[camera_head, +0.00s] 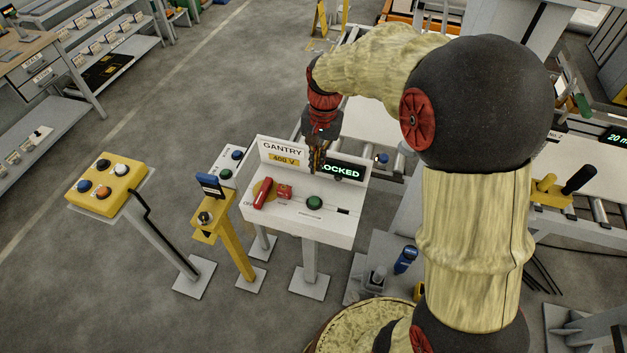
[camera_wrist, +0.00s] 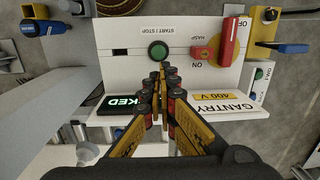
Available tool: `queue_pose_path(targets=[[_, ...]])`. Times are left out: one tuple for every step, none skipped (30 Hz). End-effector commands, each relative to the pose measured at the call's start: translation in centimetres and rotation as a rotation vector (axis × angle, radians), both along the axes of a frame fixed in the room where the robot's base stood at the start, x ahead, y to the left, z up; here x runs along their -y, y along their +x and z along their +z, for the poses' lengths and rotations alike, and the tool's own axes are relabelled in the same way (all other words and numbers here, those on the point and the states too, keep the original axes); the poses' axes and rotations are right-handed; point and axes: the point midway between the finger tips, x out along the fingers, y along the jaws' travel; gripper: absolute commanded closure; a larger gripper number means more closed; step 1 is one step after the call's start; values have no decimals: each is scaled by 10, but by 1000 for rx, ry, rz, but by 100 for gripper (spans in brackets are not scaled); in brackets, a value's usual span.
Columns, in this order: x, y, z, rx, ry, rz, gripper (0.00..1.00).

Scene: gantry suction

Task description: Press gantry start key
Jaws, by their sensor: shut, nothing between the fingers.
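The gantry panel (camera_head: 333,226) is a white box on a post, with a "GANTRY 400 V" sign and a lit display (camera_head: 342,171) reading "LOCKED", partly covered by my gripper. A round green button (camera_head: 314,202) sits on its sloping face. In the wrist view the green button (camera_wrist: 158,51) lies beside the upside-down label "START / STOP". My gripper (camera_head: 317,171) is shut and empty, pointing down above the panel. In the wrist view its fingertips (camera_wrist: 163,68) appear just below the button; I cannot tell the exact gap, but no contact shows.
A red rotary handle (camera_head: 263,193) and a small red hasp (camera_head: 285,191) sit left of the button. A yellow post with a blue-topped part (camera_head: 210,184) and a yellow button box (camera_head: 107,188) stand further left. Roller conveyors lie behind and right.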

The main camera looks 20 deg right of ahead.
Motion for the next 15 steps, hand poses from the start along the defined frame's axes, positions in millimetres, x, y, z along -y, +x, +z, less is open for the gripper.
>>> queue_pose_path(targets=[[1,3,0,-14,2,-12,100],[1,5,-1,-19,3,-18,100],[1,6,-2,-22,4,-23,100],[1,7,-3,-24,4,-26,100],[1,8,-4,-25,4,-28,100],[1,8,-5,-26,5,-30,100],[1,8,-5,-27,4,-30,100],[1,8,-6,-26,5,-30,100],[1,8,-6,-26,5,-30,100],[1,8,-6,-26,5,-29,100],[1,8,-6,-26,5,-29,100],[1,8,-6,-26,4,-29,100],[1,8,-6,-26,4,-29,100],[1,8,-6,-26,4,-29,100],[1,8,-6,-26,4,-29,100]])
